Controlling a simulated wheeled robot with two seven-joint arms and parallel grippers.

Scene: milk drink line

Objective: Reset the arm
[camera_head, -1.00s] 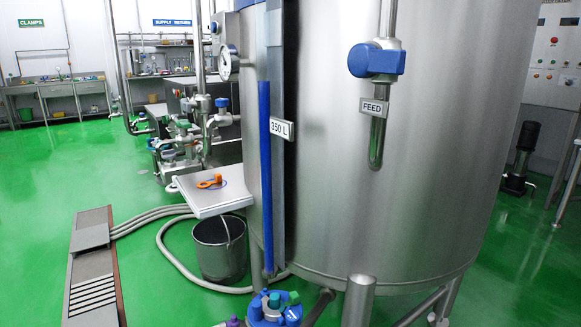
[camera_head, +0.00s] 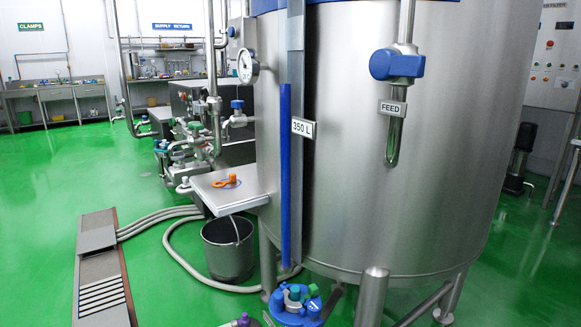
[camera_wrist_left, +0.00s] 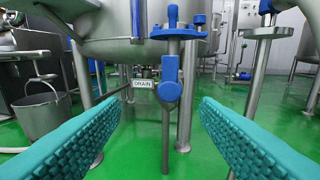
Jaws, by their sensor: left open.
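My left gripper (camera_wrist_left: 158,125) shows in the left wrist view as two teal ribbed fingers, spread apart with nothing between them. Beyond the fingers stand a blue-handled valve (camera_wrist_left: 169,80) and a sign reading DRAIN (camera_wrist_left: 145,84) under a steel tank. Neither of my arms shows in the head view, and my right gripper is in no view. The large steel tank (camera_head: 400,190) fills the right half of the head view, with a blue level strip (camera_head: 285,175) and a 350 L label (camera_head: 303,128).
A small steel shelf (camera_head: 245,197) beside the tank holds an orange item (camera_head: 226,181). A grey bucket (camera_head: 228,262) stands below it, near hoses (camera_head: 165,215) and a floor drain (camera_head: 98,255). A blue valve (camera_head: 297,304) sits low in front.

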